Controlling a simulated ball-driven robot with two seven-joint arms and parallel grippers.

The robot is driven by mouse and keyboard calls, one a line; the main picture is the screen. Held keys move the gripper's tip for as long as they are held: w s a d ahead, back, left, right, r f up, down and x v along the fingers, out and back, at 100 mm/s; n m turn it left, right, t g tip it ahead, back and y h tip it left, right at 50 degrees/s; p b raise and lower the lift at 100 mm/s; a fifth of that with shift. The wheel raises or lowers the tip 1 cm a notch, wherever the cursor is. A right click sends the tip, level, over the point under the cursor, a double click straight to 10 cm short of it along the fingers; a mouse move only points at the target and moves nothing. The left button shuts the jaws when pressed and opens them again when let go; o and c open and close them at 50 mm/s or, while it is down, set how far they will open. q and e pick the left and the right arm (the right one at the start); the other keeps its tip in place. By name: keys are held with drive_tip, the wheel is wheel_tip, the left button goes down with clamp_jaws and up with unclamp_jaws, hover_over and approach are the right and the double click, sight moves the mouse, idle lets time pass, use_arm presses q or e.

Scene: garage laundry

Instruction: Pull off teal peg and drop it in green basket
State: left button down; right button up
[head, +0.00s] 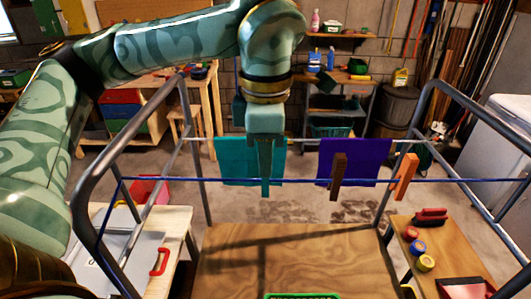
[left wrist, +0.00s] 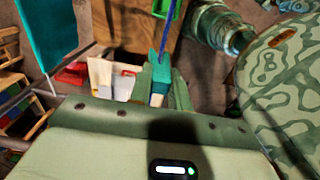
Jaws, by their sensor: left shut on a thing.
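The teal peg (head: 266,187) hangs down from my left gripper (head: 265,143) in the head view and crosses the blue line (head: 300,181). I cannot tell if it still clips the line. My left gripper is shut on the peg; in the left wrist view the peg (left wrist: 157,88) shows between the fingers. A brown peg (head: 338,176) and an orange peg (head: 405,177) sit on the same line to the right. The green basket (head: 302,296) is cut off at the bottom edge of the head view; its rim (left wrist: 167,10) shows in the left wrist view. My right gripper is not seen.
Teal cloth (head: 232,160) and purple cloth (head: 365,160) hang behind the line. Grey rack frames (head: 105,180) stand at both sides. A wooden board (head: 300,250) lies below, mostly bare.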

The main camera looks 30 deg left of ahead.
use_arm(q)
drive_tip(key=shift+r+p, duration=2.25)
drive_tip(key=shift+r, duration=0.35)
drive_tip(key=shift+f, duration=0.15)
